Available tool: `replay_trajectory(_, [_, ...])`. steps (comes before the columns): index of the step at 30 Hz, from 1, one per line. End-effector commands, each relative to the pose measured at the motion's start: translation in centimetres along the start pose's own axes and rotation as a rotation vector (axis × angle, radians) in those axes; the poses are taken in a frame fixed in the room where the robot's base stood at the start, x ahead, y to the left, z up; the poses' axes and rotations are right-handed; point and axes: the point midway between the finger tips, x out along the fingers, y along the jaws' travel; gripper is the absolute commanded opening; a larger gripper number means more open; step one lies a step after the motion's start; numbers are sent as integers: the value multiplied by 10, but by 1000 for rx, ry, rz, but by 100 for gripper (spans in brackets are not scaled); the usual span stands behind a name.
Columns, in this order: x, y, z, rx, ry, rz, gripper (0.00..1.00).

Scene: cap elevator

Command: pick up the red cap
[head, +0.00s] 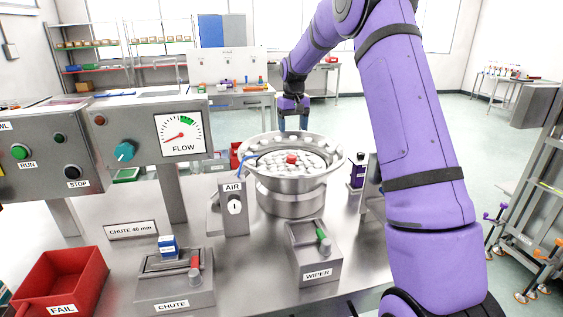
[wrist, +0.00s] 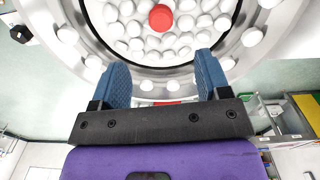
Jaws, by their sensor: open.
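The red cap (head: 291,159) lies on top of many white caps (head: 312,161) in the round metal bowl (head: 325,178). My gripper (head: 293,122) is above the far rim of the bowl in the head view. In the wrist view my gripper (wrist: 162,75) has its two blue fingers wide apart with nothing between them. The cap is apart from the fingers.
A dark bottle (head: 357,172) stands right of the bowl. The AIR post (head: 234,208), WIPER box (head: 315,265) and CHUTE box (head: 176,288) stand in front. A control panel with a FLOW gauge (head: 181,134) is left. A red FAIL bin (head: 62,280) sits front left.

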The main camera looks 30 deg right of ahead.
Motion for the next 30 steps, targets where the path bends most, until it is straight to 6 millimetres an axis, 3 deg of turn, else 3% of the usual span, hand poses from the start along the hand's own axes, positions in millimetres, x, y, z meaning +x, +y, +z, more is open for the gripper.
replay_trajectory(15, [61, 5, -8, 4, -11, -3, 70])
replay_trajectory(23, [74, 5, -7, 5, -11, -2, 70])
replay_trajectory(30, [106, 7, -7, 5, -13, -3, 70])
